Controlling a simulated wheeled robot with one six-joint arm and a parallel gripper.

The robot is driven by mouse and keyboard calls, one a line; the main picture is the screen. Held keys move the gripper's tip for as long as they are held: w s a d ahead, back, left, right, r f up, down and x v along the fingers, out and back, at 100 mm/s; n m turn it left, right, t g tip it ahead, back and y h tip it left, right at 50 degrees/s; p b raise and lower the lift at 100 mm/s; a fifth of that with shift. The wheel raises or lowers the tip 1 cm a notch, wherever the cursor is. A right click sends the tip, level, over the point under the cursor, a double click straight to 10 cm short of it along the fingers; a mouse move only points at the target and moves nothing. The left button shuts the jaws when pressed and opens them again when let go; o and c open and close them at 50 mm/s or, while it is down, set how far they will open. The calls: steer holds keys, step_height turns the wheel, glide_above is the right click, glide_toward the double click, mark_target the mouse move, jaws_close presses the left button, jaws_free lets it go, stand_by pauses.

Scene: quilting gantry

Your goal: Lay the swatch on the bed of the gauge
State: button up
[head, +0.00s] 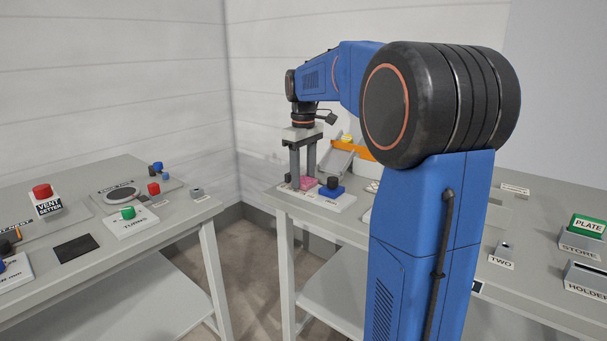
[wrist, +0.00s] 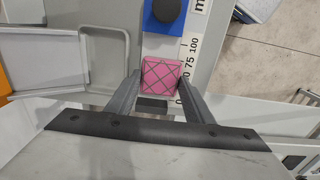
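The swatch is a small pink pad with a dark grid; in the wrist view (wrist: 161,77) it sits between my gripper's fingers (wrist: 160,84), which meet it on its left and right sides. It also shows low between the fingers in the head view (head: 307,183). My gripper points straight down over the gauge (head: 340,204), a pale plate with a printed scale (wrist: 190,62). The swatch is at the bed, beside the blue block with a black knob (head: 331,189). I cannot tell whether its underside touches the bed.
A grey tray (wrist: 38,62) and an orange-fronted bin (head: 352,151) stand beside the gauge. The table edge and floor (wrist: 262,62) lie on the other side. Labelled holders, including one with a green plate (head: 587,226), are at right. A second table (head: 170,232) stands left across a gap.

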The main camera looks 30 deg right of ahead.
mark_target(303, 180)
steer(key=shift+o, duration=1.4)
steer(key=shift+r, duration=0.15)
step_height(303, 180, up, 12)
steer(key=shift+a, duration=0.1)
steer(key=s+a+f+m+t, duration=0.1)
steer(key=s+a+f, duration=0.35)
steer(key=s, duration=0.25)
steer(key=s+a+f+m+t, duration=0.1)
steer(key=s+a+f, duration=0.3)
steer(key=s+a, duration=0.3)
steer(key=s+a+f+m+t, duration=0.2)
steer(key=s+a+f, duration=0.2)
steer(key=s+f, duration=1.2)
steer(key=shift+f+t, duration=0.35)
steer(key=shift+t, duration=0.05)
